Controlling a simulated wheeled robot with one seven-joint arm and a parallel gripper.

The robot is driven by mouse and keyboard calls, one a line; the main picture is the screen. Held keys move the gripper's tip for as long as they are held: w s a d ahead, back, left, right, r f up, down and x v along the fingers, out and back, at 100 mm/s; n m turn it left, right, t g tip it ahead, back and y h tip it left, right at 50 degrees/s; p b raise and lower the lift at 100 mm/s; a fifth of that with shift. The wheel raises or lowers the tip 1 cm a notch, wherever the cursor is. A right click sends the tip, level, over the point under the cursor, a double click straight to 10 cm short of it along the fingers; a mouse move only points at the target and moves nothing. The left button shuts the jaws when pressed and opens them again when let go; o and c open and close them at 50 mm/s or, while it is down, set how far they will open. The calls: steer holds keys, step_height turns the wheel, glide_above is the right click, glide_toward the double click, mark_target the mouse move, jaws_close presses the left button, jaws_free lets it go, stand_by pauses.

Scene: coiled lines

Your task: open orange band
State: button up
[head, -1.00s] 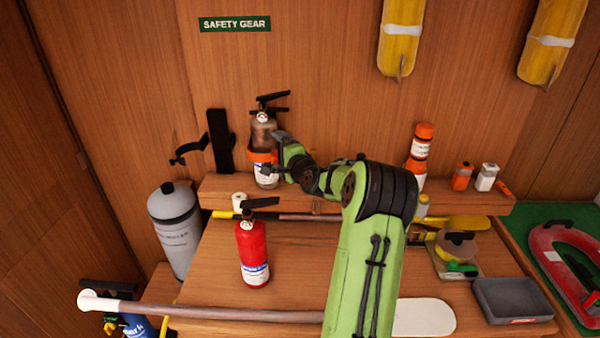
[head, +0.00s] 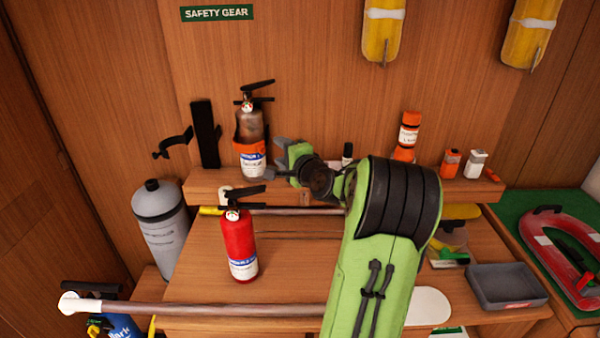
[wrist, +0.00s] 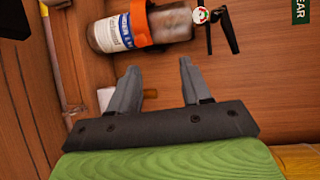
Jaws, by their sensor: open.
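The orange band (head: 250,146) goes around the body of a worn, brownish-grey extinguisher (head: 250,122) with a black handle, upright on the shelf. In the wrist view, the band (wrist: 138,22) crosses the extinguisher (wrist: 172,24), which appears sideways there. I cannot tell whether the band is fastened. My gripper (head: 279,150) is just right of the extinguisher, at about band height. In the wrist view, my gripper (wrist: 158,78) has its two grey fingers apart with nothing between them. The band and extinguisher lie beyond the fingertips.
An empty black bracket (head: 205,134) is on the wall left of the extinguisher. A red extinguisher (head: 239,244) stands in front, below the shelf. Orange flare containers (head: 408,137) are on the shelf to the right. A grey tray (head: 506,286) is at the lower right.

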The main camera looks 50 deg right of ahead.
steer(key=f+b+v, duration=0.1)
steer(key=b+v, duration=0.2)
steer(key=v, duration=0.5)
steer(key=shift+s, duration=0.2)
steer(key=shift+c, duration=0.3)
